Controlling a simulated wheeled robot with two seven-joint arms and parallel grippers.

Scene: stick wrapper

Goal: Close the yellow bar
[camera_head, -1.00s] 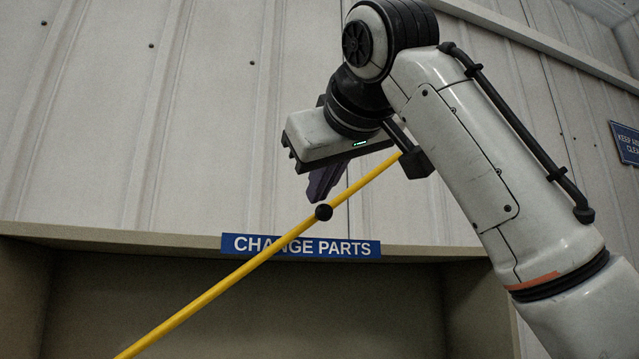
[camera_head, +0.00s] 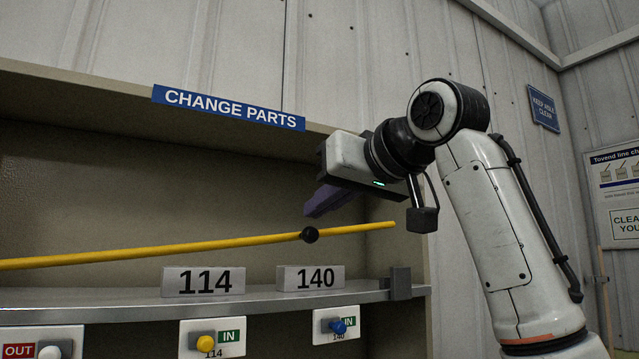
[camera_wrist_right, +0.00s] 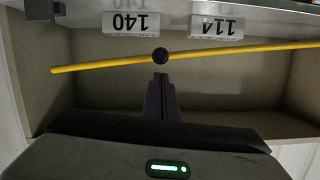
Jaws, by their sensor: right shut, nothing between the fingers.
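The yellow bar (camera_head: 180,248) runs across the front of a shelf bay, nearly level, its right end tilted slightly up. It has a black round knob (camera_head: 310,235) near its right end. The yellow bar also crosses the right wrist view (camera_wrist_right: 230,51), with its knob (camera_wrist_right: 161,56) near the middle. My right gripper (camera_head: 308,212) is shut and empty, its fingertips just above the knob. In the right wrist view the fingertips (camera_wrist_right: 161,76) point at the knob; I cannot tell if they touch it. My left gripper is not in view.
The shelf (camera_head: 262,302) carries number plates 114 (camera_head: 203,281) and 140 (camera_head: 311,278). A dark grey block (camera_head: 400,283) sits at the shelf's right end. Below are panels with a yellow knob (camera_head: 205,341) and a blue knob (camera_head: 338,327). A CHANGE PARTS sign (camera_head: 228,107) hangs above.

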